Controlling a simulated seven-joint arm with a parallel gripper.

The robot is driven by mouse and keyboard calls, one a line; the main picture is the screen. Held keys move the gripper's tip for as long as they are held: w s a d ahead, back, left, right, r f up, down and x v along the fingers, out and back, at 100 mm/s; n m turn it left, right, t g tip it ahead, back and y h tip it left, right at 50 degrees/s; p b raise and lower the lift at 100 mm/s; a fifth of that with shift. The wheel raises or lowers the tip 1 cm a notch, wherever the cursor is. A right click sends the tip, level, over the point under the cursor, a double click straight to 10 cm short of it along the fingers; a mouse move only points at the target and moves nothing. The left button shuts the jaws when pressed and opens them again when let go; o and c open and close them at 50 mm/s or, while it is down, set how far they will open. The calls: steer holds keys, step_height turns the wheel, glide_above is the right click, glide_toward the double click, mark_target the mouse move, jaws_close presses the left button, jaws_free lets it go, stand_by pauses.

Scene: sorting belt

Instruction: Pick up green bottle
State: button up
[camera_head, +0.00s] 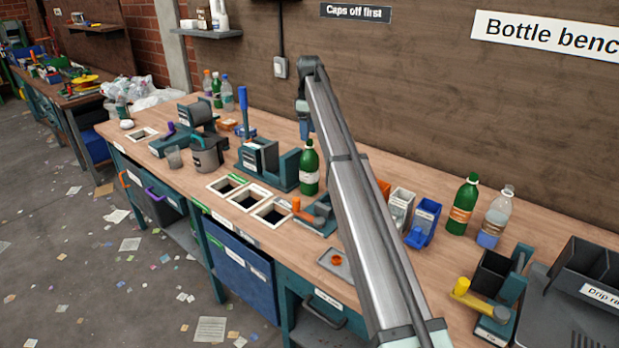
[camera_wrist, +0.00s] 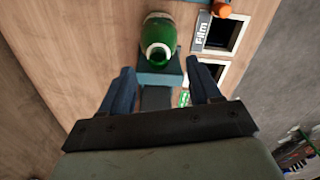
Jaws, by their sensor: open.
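A green bottle (camera_head: 309,171) with a pale label stands upright beside a teal bench fixture (camera_head: 268,165). In the wrist view the green bottle (camera_wrist: 160,38) is seen from above, its round top facing the camera, just beyond my fingertips. My gripper (camera_wrist: 160,68) is open, with nothing between its fingers. In the head view my gripper (camera_head: 305,124) hangs above the bottle, partly hidden by my arm. A second green bottle (camera_head: 461,212) with an orange label stands at the right. A smaller-looking green bottle (camera_head: 217,94) stands at the back left.
A clear bottle (camera_head: 496,216) stands by the right green bottle. Blue bin (camera_head: 423,224) and white bin (camera_head: 400,207) sit right of my arm. Framed openings (camera_head: 272,211) lie along the front edge. A grey pitcher (camera_head: 207,154) and a blue-handled press (camera_head: 243,110) stand left.

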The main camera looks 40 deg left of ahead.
mark_target(310, 143)
steer(key=shift+w+f, duration=0.1)
steer(key=shift+f, duration=2.65)
steer(key=shift+c, duration=0.3)
jaws_close()
